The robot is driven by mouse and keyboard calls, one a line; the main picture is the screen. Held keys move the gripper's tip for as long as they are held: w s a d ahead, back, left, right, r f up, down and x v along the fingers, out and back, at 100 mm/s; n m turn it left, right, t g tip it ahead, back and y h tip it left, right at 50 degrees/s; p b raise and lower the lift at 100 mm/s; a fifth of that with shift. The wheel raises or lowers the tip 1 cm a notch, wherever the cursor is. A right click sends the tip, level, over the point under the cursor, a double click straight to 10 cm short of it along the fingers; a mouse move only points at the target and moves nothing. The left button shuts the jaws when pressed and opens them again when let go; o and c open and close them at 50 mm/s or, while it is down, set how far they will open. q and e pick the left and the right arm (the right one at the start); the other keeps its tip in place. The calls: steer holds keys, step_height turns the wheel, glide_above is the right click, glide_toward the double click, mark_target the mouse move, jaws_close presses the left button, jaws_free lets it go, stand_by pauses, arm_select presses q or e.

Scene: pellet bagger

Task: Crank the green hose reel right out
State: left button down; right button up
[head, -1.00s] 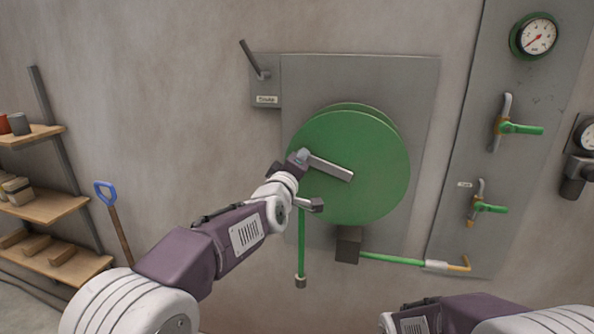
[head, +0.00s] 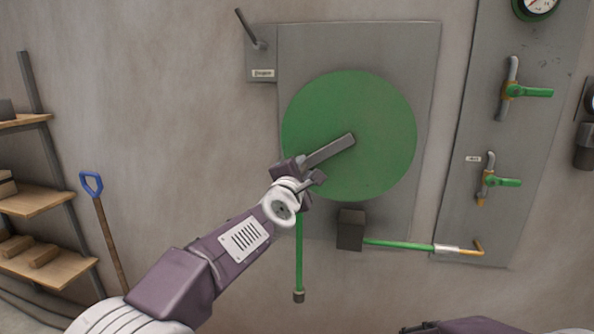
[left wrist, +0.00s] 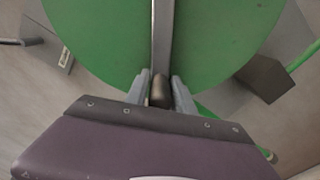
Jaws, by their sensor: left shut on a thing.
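The green hose reel (head: 350,105) is a large disc on a grey wall plate. Its grey crank arm (head: 329,151) runs from the hub down and to the left. My left gripper (head: 305,170) is at the crank's outer end, in front of the reel's lower left edge. In the left wrist view its two fingers are closed around the dark crank knob (left wrist: 161,92), with the crank arm (left wrist: 162,40) running up from it. A green hose (head: 299,250) hangs straight below the reel, with a dark end piece (head: 299,296). My right gripper is out of view.
A lever (head: 249,28) on a labelled plate stands at upper left of the reel. A dark box (head: 351,230) with a green pipe (head: 400,244) sits below. Green-handled valves (head: 527,92) are at right. A blue-handled shovel (head: 92,184) and wooden shelves (head: 40,205) are at left.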

arm_select(q)
steer(key=shift+s+d+f+n+b, duration=0.15)
steer(key=shift+d+f+n+b, duration=0.35)
steer(key=shift+f+n, duration=0.2)
steer(key=shift+s+d+f+n+b, duration=0.15)
steer(key=shift+d+f+n+b, duration=0.25)
steer(key=shift+d+f+n, duration=0.25)
steer(key=c, duration=1.5)
jaws_free()
steer(key=o, duration=0.3)
steer(key=shift+d, duration=0.1)
steer(key=shift+r, duration=0.1)
